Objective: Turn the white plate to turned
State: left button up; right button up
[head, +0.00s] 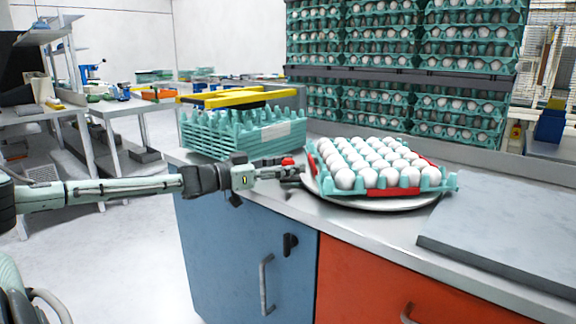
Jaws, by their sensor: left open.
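The white plate (385,204) is a round disc on the metal counter. A teal egg tray full of white eggs (375,165) sits on it, with red clips on its sides. Most of the plate is hidden under the tray. My left gripper (296,170) reaches in from the left and is open at the left edge of the plate and tray. Its fingertips are small in view, and I cannot tell whether they touch the plate. My right gripper does not show.
A stack of empty teal trays (240,134) stands on the counter behind my left arm. Tall stacks of filled egg trays (400,50) stand behind the counter. A grey slab (505,240) lies at the right. The counter's front strip (350,228) is clear.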

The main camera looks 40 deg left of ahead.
pick_arm(q)
notch_tip(320, 180, up, 10)
dwell(0.6)
